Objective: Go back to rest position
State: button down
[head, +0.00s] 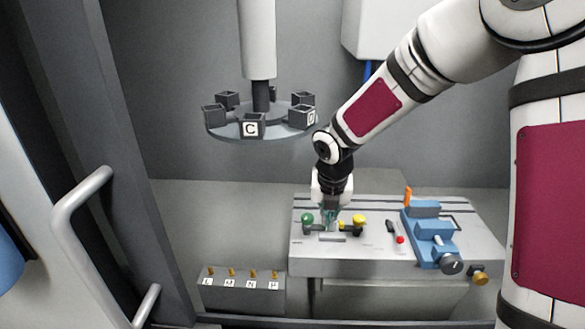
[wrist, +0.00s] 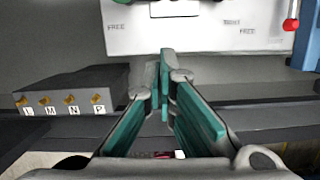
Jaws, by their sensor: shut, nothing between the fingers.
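My gripper (head: 330,222) reaches down over the grey worktable (head: 310,264), with its fingertips close to a green knob (head: 307,218) and a yellow knob (head: 359,219). In the wrist view my gripper (wrist: 165,85) shows teal finger pads closed together at the tips with nothing between them. My arm comes down from the upper right. I cannot tell from the head view whether the fingertips touch the table.
A blue vise (head: 432,235) and a red-tipped handle (head: 397,234) are on the table's right. A box labelled L, M, N, P (head: 243,296) stands left. A carousel (head: 262,128) with small bins hangs above. A door handle (head: 75,205) is at far left.

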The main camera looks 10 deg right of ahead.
jog(key=s+d+r+m+t+h, duration=0.1)
jog(key=s+d+r+m+h, duration=0.15)
jog(key=s+r+m, duration=1.1)
jog(key=s+r+m+t+y, duration=0.1)
jog(key=s+r+m, duration=0.1)
jog(key=s+m, duration=0.4)
jog(key=s+r+m+y+b, duration=0.1)
jog(key=s+m, duration=0.5)
jog(key=m, duration=0.7)
notch_tip(320, 180, up, 2)
jog(key=shift+s+a+r+m+t+y, duration=0.2)
jog(key=shift+s+m+t+y, duration=0.2)
jog(key=shift+y, duration=0.25)
jog(key=shift+w, duration=0.1)
